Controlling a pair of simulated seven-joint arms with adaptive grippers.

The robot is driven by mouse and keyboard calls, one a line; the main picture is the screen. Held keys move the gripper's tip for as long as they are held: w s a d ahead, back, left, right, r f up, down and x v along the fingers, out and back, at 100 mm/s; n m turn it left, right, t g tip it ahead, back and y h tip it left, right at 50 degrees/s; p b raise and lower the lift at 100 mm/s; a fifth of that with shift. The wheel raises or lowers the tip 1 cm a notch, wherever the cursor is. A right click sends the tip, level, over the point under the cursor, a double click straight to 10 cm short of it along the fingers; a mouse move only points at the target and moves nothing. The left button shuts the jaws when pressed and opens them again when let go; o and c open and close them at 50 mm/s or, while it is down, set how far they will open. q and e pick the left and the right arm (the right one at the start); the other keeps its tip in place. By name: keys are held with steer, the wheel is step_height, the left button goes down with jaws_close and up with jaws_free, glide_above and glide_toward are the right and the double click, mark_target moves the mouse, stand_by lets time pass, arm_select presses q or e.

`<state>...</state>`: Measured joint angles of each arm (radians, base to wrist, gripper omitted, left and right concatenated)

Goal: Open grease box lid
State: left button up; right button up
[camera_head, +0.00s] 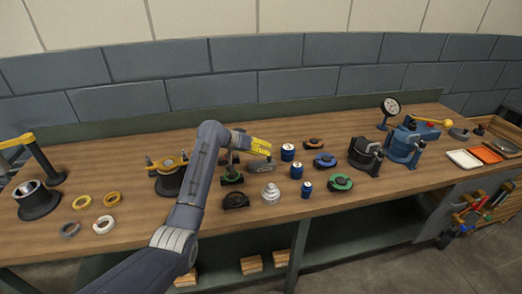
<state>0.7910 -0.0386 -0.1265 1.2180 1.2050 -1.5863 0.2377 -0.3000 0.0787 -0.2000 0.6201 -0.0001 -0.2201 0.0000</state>
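My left gripper (268,146), with yellow fingers, reaches in from the left over the middle of the workbench. Its fingers point right and hover over or just behind a small grey box-like part (263,169), which may be the grease box. I cannot tell whether they touch it, whether its lid is open, or whether the fingers are open or shut. My arm hides part of the bench to its left. My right gripper is not in view.
Around the gripper stand blue cans (287,152), a silver stepped part (270,193), a black half casing (235,201) and a green-ringed part (339,182). Black casings (366,156) stand to the right. Rings (104,224) lie at the left. The front edge right of centre is clear.

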arm_select(q)
steer(key=shift+o, duration=0.7)
steer(key=shift+f, duration=0.1)
steer(key=shift+s+a, duration=0.1)
steer(key=shift+a, duration=0.15)
steer(key=v, duration=1.1)
steer(key=shift+r, duration=0.35)
steer(key=shift+s+a, duration=0.1)
steer(key=shift+s, duration=0.05)
